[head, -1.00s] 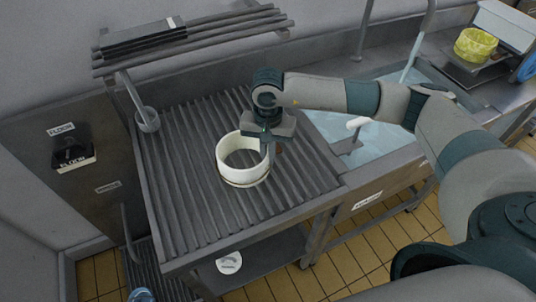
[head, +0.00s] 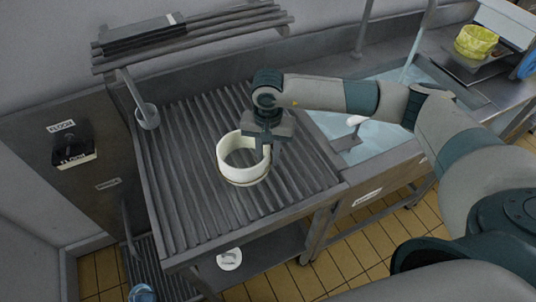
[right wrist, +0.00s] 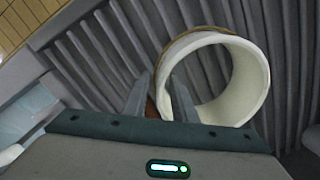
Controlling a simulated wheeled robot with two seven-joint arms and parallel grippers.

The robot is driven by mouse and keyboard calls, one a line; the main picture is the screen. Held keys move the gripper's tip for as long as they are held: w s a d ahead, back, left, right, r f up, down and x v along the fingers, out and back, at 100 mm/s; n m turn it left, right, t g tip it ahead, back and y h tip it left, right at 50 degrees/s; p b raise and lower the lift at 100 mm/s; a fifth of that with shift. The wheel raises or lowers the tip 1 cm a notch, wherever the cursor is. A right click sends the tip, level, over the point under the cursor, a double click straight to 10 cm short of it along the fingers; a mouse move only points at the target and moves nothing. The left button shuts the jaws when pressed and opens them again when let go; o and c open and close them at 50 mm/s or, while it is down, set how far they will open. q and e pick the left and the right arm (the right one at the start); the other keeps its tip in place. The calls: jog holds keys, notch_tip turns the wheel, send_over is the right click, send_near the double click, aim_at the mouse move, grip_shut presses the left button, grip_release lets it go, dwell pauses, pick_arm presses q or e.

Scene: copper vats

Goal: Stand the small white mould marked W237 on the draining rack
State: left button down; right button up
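A white ring-shaped mould (head: 243,172) rests on the ribbed draining rack (head: 190,215), its round opening facing up. A thin tan band runs round its lower edge. No W237 mark can be read on it. My right gripper (head: 270,155) is at the mould's right-hand wall from above. In the right wrist view, its two fingers (right wrist: 162,95) are a little apart, at the near wall of the mould (right wrist: 255,85). The close overlap hides whether they touch or grip the wall. My left gripper is not in view.
A slatted shelf (head: 195,35) with dark bars hangs above the rack. A metal cup (head: 147,116) is at the rack's left back edge. A water-filled sink (head: 365,135) lies to the right. The rack around the mould is clear.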

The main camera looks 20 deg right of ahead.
jog(key=shift+r, duration=0.2)
jog(key=shift+r, duration=0.4)
notch_tip(320, 180, up, 9)
jog(key=b, duration=0.4)
jog(key=shift+r, duration=0.6)
jog(key=shift+r+b, duration=0.3)
jog(key=shift+r, duration=0.15)
